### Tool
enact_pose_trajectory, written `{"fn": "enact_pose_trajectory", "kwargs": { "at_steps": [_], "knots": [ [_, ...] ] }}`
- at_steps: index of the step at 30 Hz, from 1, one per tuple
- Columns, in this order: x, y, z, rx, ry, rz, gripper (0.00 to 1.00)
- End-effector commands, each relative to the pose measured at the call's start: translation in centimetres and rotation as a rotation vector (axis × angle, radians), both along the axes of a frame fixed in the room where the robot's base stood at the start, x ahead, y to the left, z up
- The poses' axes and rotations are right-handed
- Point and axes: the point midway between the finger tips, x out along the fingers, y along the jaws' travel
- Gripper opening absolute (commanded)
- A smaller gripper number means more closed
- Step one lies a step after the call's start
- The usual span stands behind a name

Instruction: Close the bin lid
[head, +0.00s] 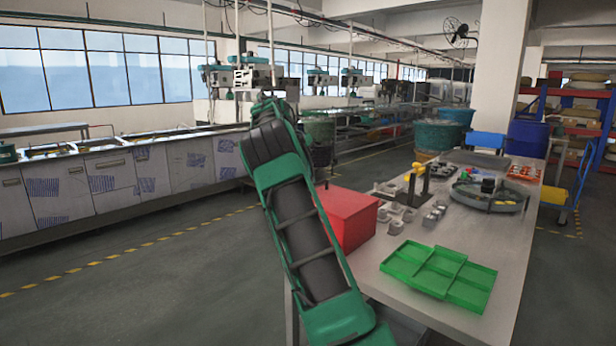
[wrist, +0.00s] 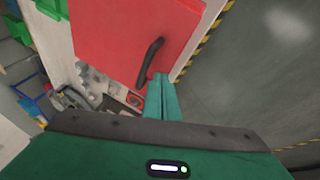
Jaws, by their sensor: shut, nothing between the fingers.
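The red bin (head: 352,222) stands at the left edge of the table in the head view, partly hidden behind my green arm. Its visible top looks flat; I cannot tell there how far the lid is open. In the wrist view a broad red panel with a black handle (wrist: 149,62), seemingly the lid (wrist: 110,35), fills the upper middle. My gripper (wrist: 160,78) is shut and empty, its green fingertips just right of the handle's lower end. I cannot tell whether they touch it. My fingertips are not visible in the head view.
The table (head: 385,255) carries a green divided tray (head: 440,275), several small grey parts, a yellow-and-black stand (head: 416,182) and a round grey tray (head: 490,195). Open floor (head: 130,290) lies left of the table, with a long metal tank line (head: 120,180) beyond.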

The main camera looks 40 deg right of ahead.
Motion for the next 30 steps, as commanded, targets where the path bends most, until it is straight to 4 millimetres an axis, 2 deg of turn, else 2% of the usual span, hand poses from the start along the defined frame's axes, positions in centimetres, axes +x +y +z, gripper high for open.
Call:
{"fn": "enact_pose_trajectory", "kwargs": {
  "at_steps": [12, 16, 20, 30],
  "knots": [
    [0.0, 0.0, 0.0, 0.000, 0.000, 0.000, 0.00],
    [0.1, 0.3, 0.5, 0.001, 0.000, 0.001, 0.00],
    [0.4, 1.1, 2.1, 0.000, -0.001, 0.004, 0.00],
    [1.4, 4.0, 7.7, -0.002, 0.000, 0.010, 0.00]
  ]
}}
